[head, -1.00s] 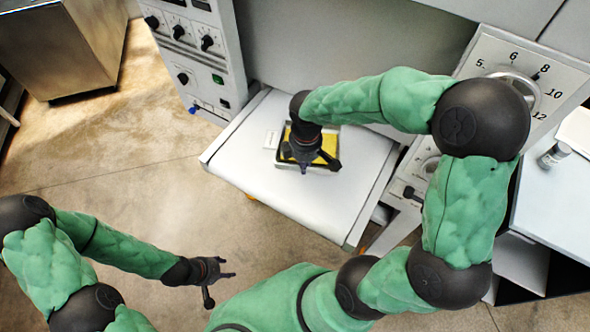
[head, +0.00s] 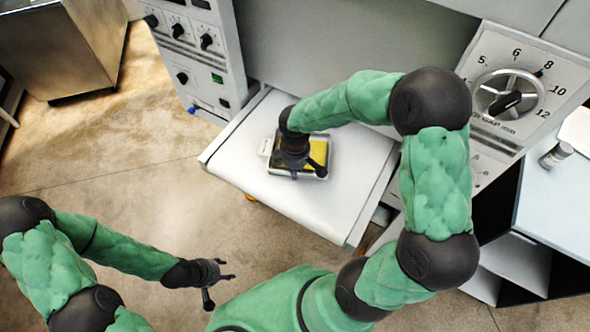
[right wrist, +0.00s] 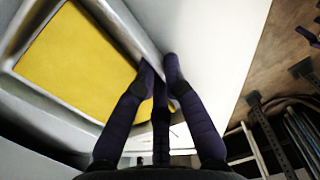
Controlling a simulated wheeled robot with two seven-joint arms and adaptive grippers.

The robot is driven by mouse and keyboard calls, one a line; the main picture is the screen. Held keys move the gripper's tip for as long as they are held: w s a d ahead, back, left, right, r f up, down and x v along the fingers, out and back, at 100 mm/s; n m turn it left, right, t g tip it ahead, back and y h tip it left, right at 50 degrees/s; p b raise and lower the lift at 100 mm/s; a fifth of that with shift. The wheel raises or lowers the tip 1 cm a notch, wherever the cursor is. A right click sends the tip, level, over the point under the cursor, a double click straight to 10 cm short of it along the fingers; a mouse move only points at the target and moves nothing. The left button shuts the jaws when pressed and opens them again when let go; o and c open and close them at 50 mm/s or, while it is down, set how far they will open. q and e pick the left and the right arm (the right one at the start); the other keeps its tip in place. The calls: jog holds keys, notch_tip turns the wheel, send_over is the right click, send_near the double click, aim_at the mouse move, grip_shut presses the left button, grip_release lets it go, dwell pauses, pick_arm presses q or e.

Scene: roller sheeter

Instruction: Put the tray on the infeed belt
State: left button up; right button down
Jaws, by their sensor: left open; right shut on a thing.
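The tray (head: 320,171) is a small metal tray with a yellow slab (head: 317,149) inside. It is over the white infeed belt (head: 259,186); I cannot tell from above whether it touches the belt. My right gripper (head: 304,172) is shut on the tray's near rim and hides part of it. In the right wrist view the fingers (right wrist: 160,70) close on the metal rim, with the yellow slab (right wrist: 75,60) to the left. My left gripper (head: 222,283) is open and empty, above the floor at the lower left, away from the belt.
The machine's control panel (head: 195,60) stands left of the belt and a gap dial (head: 508,95) is at the right. A side table with a small jar (head: 555,155) is at the far right. The belt's front and left parts are clear.

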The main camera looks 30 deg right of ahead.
jog(key=shift+f, duration=0.1)
jog(key=c, duration=1.7)
grip_release()
jog(key=shift+f, duration=0.1)
jog(key=o, duration=0.4)
jog(key=shift+r, duration=0.3)
notch_tip(320, 180, up, 12)
jog(key=shift+f+p, duration=0.1)
jog(key=shift+p, duration=0.75)
